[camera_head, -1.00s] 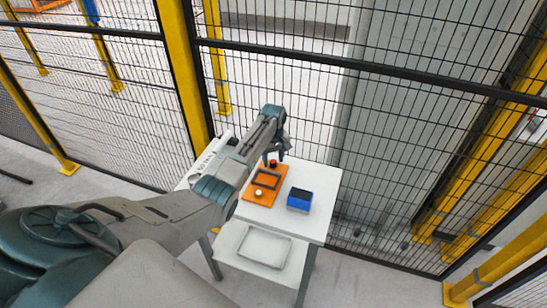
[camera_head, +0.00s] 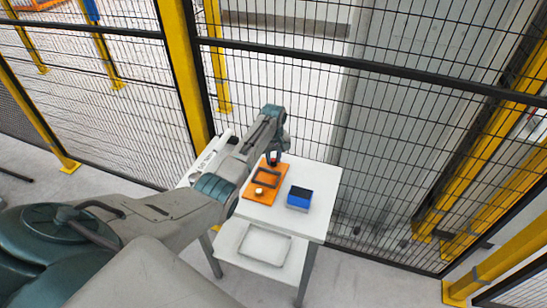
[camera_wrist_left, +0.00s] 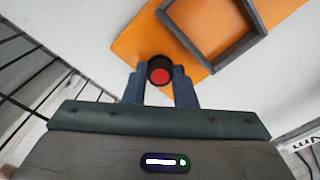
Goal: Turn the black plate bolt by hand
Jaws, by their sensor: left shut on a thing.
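An orange plate (camera_head: 251,190) lies on the white table and carries a dark square frame (camera_head: 267,178). A black round bolt with a red top (camera_wrist_left: 159,72) stands at one end of the plate. My left gripper (camera_head: 274,158) is at the plate's far end. In the left wrist view, its two blue-grey fingers (camera_wrist_left: 159,86) are on either side of the bolt and shut on it. In the head view the fingers mostly hide the bolt. My right gripper is out of view.
A blue box with a dark top (camera_head: 299,197) stands on the white table (camera_head: 292,226), right of the plate. A pale tray (camera_head: 265,246) lies on the lower shelf. Yellow-posted mesh fencing (camera_head: 300,95) stands close behind the table.

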